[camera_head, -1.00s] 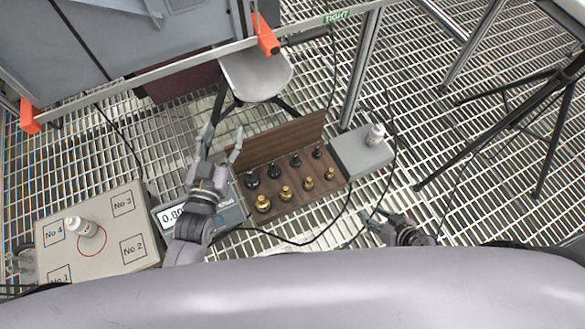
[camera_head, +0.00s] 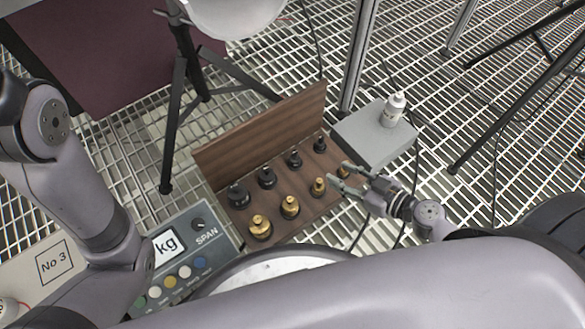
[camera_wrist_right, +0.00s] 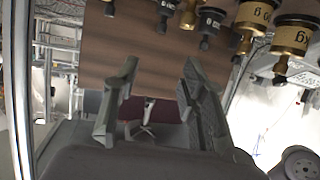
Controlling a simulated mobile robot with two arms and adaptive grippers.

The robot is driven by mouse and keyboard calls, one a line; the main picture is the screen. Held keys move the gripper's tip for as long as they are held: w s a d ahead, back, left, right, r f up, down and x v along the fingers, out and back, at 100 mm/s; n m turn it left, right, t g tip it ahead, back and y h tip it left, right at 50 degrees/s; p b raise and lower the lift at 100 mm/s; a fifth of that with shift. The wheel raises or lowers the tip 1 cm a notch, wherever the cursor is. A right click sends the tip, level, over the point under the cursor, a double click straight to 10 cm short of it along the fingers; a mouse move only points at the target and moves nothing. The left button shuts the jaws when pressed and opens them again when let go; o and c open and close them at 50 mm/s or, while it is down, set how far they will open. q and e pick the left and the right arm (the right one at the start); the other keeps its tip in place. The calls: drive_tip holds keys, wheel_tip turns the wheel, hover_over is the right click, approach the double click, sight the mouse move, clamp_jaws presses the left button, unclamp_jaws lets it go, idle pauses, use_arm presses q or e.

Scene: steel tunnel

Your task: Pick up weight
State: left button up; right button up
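A wooden weight box (camera_head: 262,128) with a raised lid stands on the grating in the head view. It holds a back row of black weights (camera_head: 267,178) and a front row of brass weights (camera_head: 290,207), all upright. My right gripper (camera_head: 338,174) reaches in from the right over the right end of the brass row and partly hides the rightmost brass weight (camera_head: 343,168). In the right wrist view, its fingers (camera_wrist_right: 157,78) are apart with nothing held between them. Brass weights (camera_wrist_right: 292,36) and black weights (camera_wrist_right: 210,22) show upside down along the top there. My left gripper is not visible.
A grey box (camera_head: 375,135) with a white bottle (camera_head: 394,108) on it stands right of the weight box. A scale display (camera_head: 180,255) with coloured buttons lies at the lower left. Tripod legs (camera_head: 178,120) stand behind. Open grating lies to the right.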

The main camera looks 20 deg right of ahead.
sight(297, 153)
drive_tip(key=x, duration=1.7)
drive_tip(key=shift+w+a+f, duration=0.15)
drive_tip(key=shift+a+f, duration=0.05)
drive_tip(key=shift+f, duration=0.25)
drive_tip(key=shift+c, duration=0.4)
clamp_jaws()
